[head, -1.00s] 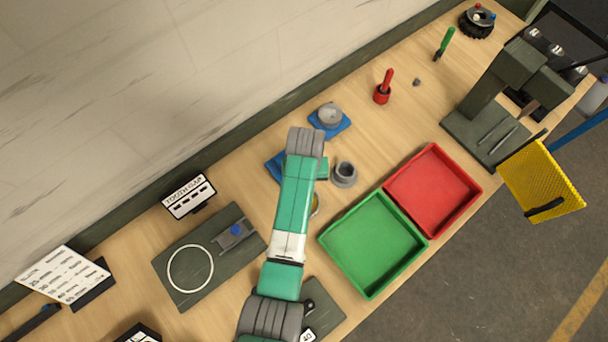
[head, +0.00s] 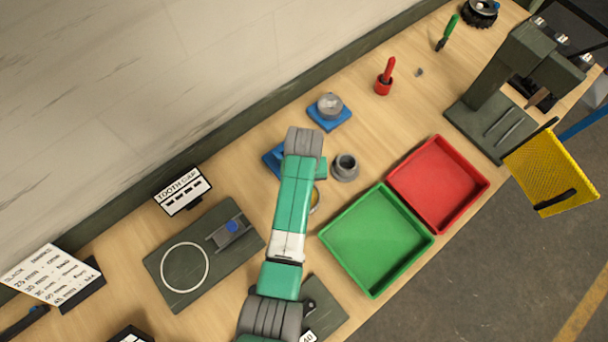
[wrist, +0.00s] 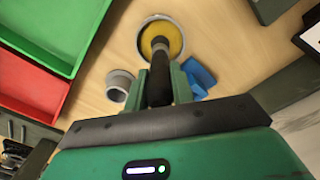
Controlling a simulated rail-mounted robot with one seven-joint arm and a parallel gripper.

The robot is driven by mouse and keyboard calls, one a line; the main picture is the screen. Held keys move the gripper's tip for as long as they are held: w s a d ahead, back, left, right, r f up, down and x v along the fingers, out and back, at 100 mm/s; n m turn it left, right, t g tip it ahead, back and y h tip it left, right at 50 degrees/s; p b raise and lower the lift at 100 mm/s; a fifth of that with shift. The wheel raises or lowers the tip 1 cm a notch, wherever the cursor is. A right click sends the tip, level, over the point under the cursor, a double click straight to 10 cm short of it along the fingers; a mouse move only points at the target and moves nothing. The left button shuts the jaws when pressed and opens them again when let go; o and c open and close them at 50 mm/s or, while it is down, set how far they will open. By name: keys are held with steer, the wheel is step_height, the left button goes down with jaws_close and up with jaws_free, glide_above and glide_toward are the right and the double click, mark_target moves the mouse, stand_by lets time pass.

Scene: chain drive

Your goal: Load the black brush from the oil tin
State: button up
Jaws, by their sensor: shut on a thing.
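My gripper (wrist: 160,78) is shut on the black brush (wrist: 158,82) in the wrist view, its green fingers on either side of the dark handle. The brush points away from the wrist, and its far end overlaps the oil tin (wrist: 144,53), a round grey-rimmed tin with yellow oil inside. I cannot tell whether the brush tip touches the oil or hangs above it. In the head view my arm hides the gripper and brush, and only a sliver of the oil tin (head: 316,197) shows beside the arm.
A grey cup (head: 345,167) stands close to the tin. A blue holder (head: 272,157) is partly behind my arm. The green tray (head: 330,238) and red tray (head: 396,180) lie to the right. A dark plate with a white ring (head: 165,287) lies to the left.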

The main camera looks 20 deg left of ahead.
steer(key=shift+f, duration=0.7)
stand_by(1.6)
step_height(320, 180, up, 7)
steer(key=p, duration=0.6)
steer(key=shift+r+p, duration=0.15)
steer(key=shift+p, duration=0.2)
stand_by(0.4)
